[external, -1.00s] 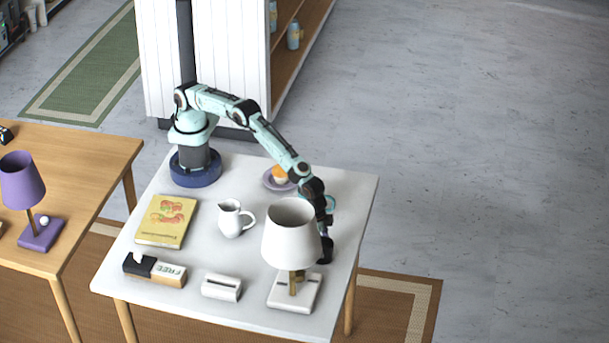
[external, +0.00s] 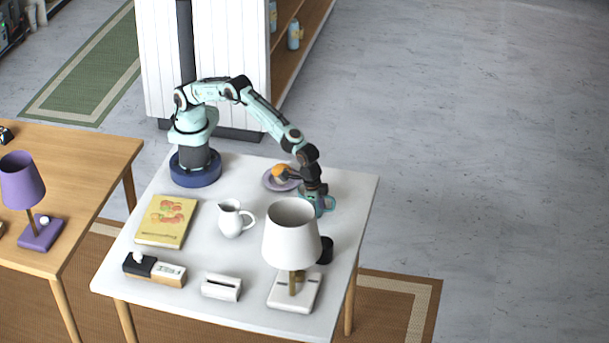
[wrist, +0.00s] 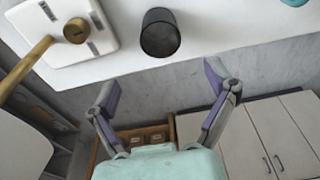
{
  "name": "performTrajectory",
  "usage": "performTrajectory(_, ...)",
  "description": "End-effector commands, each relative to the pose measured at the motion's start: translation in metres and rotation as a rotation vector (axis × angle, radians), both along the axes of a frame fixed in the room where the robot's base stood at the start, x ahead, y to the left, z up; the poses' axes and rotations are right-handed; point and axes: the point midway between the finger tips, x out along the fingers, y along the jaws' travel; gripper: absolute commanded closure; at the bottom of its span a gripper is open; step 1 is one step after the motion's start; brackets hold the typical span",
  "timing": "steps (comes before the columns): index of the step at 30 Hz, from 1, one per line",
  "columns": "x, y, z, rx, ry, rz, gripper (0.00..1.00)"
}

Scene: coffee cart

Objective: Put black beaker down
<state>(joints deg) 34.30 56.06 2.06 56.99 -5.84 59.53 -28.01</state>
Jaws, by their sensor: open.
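The black beaker (external: 325,250) stands on the white table, just right of the lamp and partly hidden behind its shade. In the wrist view the black beaker (wrist: 160,33) shows ahead of and apart from the fingers. My gripper (external: 316,205) is behind the beaker in the external view, raised and clear of it. In the wrist view my gripper (wrist: 161,85) has its two fingers spread wide with nothing between them.
The white lamp (external: 291,233) stands close to the beaker. A white pitcher (external: 231,219), a yellow book (external: 166,221), a purple plate (external: 272,184) with an orange-topped item and a small white box (external: 221,287) are also on the table (external: 200,257). The table's right edge is near.

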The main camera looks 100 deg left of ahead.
Motion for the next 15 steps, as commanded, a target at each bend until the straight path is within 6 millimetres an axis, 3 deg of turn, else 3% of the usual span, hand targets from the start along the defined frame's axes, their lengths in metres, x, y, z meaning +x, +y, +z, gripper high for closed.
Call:
performTrajectory(3,-0.002,0.000,0.014,-0.001,-0.002,0.000,0.15)
performTrajectory(10,-0.003,0.007,0.027,0.000,0.001,0.005,0.15)
performTrajectory(13,-0.009,0.036,0.051,0.004,0.009,0.020,0.15)
performTrajectory(15,-0.021,0.071,0.078,0.008,0.019,0.035,0.15)
